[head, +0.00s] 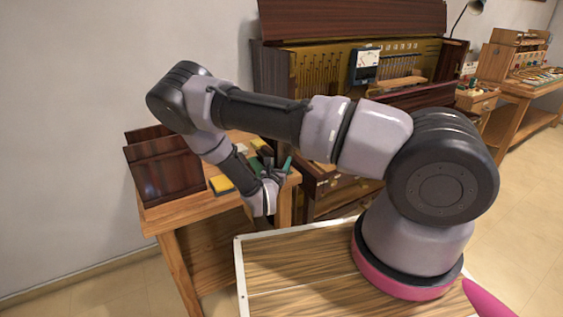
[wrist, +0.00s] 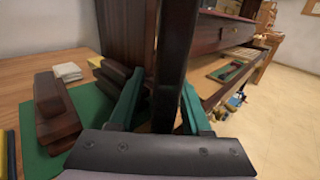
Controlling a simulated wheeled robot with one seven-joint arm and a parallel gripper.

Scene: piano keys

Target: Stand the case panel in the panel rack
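Glossy dark red-brown upright boards (head: 167,172) stand at the left end of the wooden bench in the head view, one behind another. I cannot tell which part is the case panel and which is the panel rack. My gripper (head: 271,167) is over the bench's right end, well to the right of these boards. Its two green fingers are apart in the wrist view (wrist: 160,85). A dark upright bar (wrist: 176,55) shows between the fingers there. I cannot tell what it is or whether they touch it. No held panel is recognizable in the head view.
The wooden bench (head: 180,213) holds a yellow item (head: 221,184). Dark wooden blocks (wrist: 55,108) lie on a green mat (wrist: 92,102), beside a pale stack (wrist: 68,72). An open upright piano (head: 330,65) stands close behind and right. Open floor (wrist: 285,105) lies to the right.

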